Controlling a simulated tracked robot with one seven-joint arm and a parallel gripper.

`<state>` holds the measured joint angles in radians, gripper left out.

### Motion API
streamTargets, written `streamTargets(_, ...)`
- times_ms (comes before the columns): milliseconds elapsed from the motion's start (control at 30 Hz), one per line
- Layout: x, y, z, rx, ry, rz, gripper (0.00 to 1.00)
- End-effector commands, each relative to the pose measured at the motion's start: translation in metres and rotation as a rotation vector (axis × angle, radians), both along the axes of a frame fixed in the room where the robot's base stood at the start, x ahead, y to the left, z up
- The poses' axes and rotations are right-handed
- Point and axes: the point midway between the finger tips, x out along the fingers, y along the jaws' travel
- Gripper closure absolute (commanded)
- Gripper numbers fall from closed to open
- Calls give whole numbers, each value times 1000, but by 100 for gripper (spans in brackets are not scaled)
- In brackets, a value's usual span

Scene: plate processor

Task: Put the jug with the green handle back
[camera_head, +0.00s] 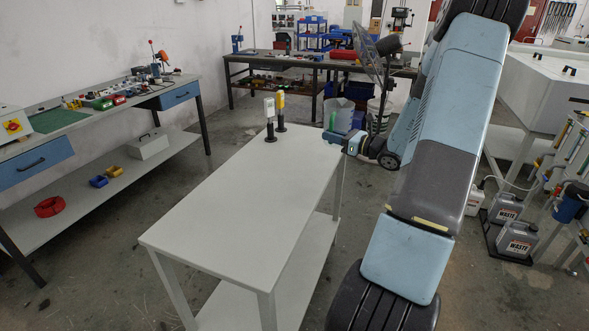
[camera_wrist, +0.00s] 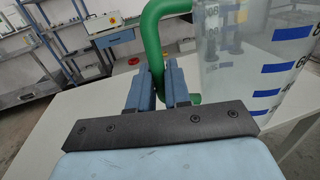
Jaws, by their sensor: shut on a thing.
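The jug (camera_wrist: 262,60) is clear with blue level marks and a green handle (camera_wrist: 152,35). It fills the right of the wrist view, upright or nearly so, and its top is cut off. My gripper (camera_wrist: 160,85) is shut on the green handle, with one finger on each side of it. In the head view my gripper (camera_head: 335,137) is at the far right corner of the white table, and the pale jug (camera_head: 338,114) shows just behind it. I cannot tell whether the jug's base touches the table.
The white table (camera_head: 235,190) is mostly bare. A white-topped stand (camera_head: 270,120) and a yellow-topped stand (camera_head: 280,108) are near its far end. Workbenches stand at left (camera_head: 100,100) and back (camera_head: 280,60). Waste canisters (camera_head: 515,238) are on the floor at right.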

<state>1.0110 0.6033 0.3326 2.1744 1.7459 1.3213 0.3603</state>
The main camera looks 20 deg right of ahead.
Motion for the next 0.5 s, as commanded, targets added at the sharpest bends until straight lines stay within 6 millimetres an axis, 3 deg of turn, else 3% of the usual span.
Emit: streamTargets(500,28,88,-49,5,5,-1,100)
